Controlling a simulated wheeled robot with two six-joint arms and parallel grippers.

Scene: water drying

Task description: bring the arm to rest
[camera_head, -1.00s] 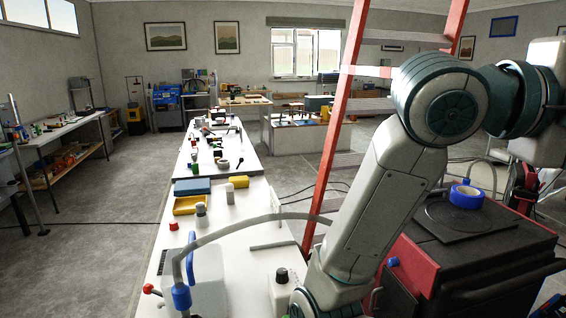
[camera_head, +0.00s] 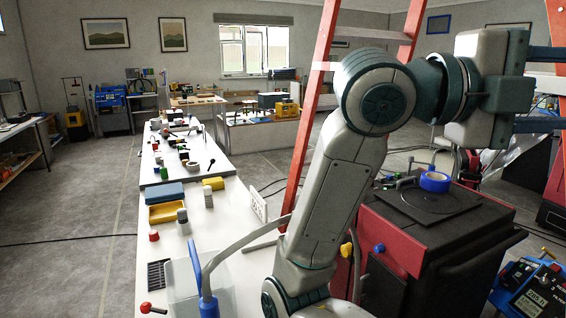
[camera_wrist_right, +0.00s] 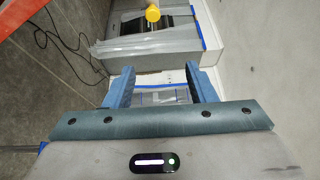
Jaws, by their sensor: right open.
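My right arm (camera_head: 340,170) rises from the bottom middle of the head view and bends to the right at its upper joint. My right gripper (camera_head: 545,88) is at the right edge of the head view, pointing right, with two blue fingers spread apart. In the right wrist view the gripper (camera_wrist_right: 158,88) shows both blue fingers apart with nothing between them. It is held in the air, clear of the bench and cabinet. My left gripper is in neither view.
A white workbench (camera_head: 228,238) with several tools runs away at the left of my arm. A red ladder (camera_head: 307,120) stands close behind the arm. Open grey floor (camera_head: 85,230) lies left of the bench.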

